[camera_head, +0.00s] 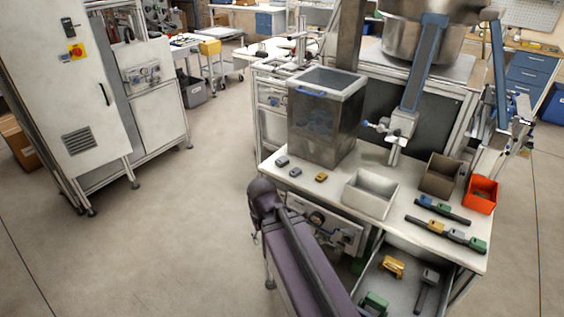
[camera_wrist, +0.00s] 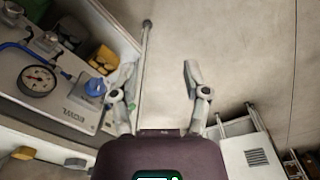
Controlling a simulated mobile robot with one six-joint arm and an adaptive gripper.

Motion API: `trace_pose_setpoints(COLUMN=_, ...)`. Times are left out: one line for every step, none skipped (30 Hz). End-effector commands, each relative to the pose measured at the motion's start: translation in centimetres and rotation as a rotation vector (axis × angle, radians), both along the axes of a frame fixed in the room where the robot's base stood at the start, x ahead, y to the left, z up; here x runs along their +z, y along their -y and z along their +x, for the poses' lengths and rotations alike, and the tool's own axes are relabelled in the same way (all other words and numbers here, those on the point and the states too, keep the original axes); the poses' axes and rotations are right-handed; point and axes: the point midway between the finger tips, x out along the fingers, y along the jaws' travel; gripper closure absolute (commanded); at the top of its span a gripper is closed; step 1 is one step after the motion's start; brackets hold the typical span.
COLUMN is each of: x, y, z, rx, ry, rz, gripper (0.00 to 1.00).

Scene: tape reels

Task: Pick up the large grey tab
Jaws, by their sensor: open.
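Two small grey tabs lie on the white worktop in the head view, one at the left edge (camera_head: 282,161) and one just right of it (camera_head: 295,171). I cannot tell which is larger. Another grey tab (camera_head: 456,235) sits on a dark bar at the front right, and a grey piece (camera_head: 429,277) lies in the open drawer below. My gripper (camera_wrist: 159,74) is open and empty in the wrist view, with floor between its fingers. It is apart from all the tabs. The fingers are not clear in the head view.
A yellow tab (camera_head: 320,177) lies beside the grey ones. A pale bin (camera_head: 369,194), a brown bin (camera_head: 440,176) and an orange bin (camera_head: 481,194) stand on the worktop. A gauge (camera_wrist: 38,80) is on the front panel at left. Floor on the left is clear.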

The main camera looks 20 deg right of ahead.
Motion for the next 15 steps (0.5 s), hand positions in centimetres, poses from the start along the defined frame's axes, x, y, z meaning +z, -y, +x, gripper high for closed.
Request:
trace_pose_setpoints(x=0.0, y=0.0, z=0.0, rx=-0.002, ry=0.000, rz=-0.002, gripper=0.16)
trace_pose_setpoints(x=0.0, y=0.0, z=0.1, rx=-0.004, ry=0.001, rz=-0.004, gripper=0.07)
trace_pose_setpoints(x=-0.1, y=0.1, z=0.2, rx=-0.009, ry=0.002, rz=-0.008, gripper=0.06)
trace_pose_setpoints(x=-0.1, y=0.1, z=0.4, rx=-0.015, ry=0.003, rz=-0.013, gripper=0.06)
trace_pose_setpoints(x=-0.1, y=0.2, z=0.6, rx=-0.022, ry=0.005, rz=-0.021, gripper=0.06)
trace_pose_setpoints(x=-0.2, y=0.4, z=0.9, rx=-0.037, ry=0.008, rz=-0.034, gripper=0.06)
trace_pose_setpoints(x=-0.2, y=0.6, z=1.2, rx=-0.052, ry=0.012, rz=-0.046, gripper=0.06)
trace_pose_setpoints(x=-0.3, y=0.8, z=1.5, rx=-0.072, ry=0.016, rz=-0.060, gripper=0.06)
trace_pose_setpoints(x=-0.4, y=1.1, z=2.0, rx=-0.098, ry=0.022, rz=-0.082, gripper=0.06)
trace_pose_setpoints(x=-0.4, y=1.3, z=2.5, rx=-0.119, ry=0.029, rz=-0.102, gripper=0.06)
trace_pose_setpoints(x=-0.5, y=1.5, z=3.0, rx=-0.143, ry=0.036, rz=-0.123, gripper=0.06)
trace_pose_setpoints(x=-0.5, y=1.9, z=3.8, rx=-0.179, ry=0.050, rz=-0.155, gripper=0.06)
trace_pose_setpoints(x=-0.5, y=2.2, z=4.4, rx=-0.209, ry=0.062, rz=-0.181, gripper=0.06)
trace_pose_setpoints(x=-0.5, y=2.5, z=5.1, rx=-0.241, ry=0.077, rz=-0.208, gripper=0.06)
trace_pose_setpoints(x=-0.5, y=2.9, z=6.0, rx=-0.285, ry=0.099, rz=-0.247, gripper=0.06)
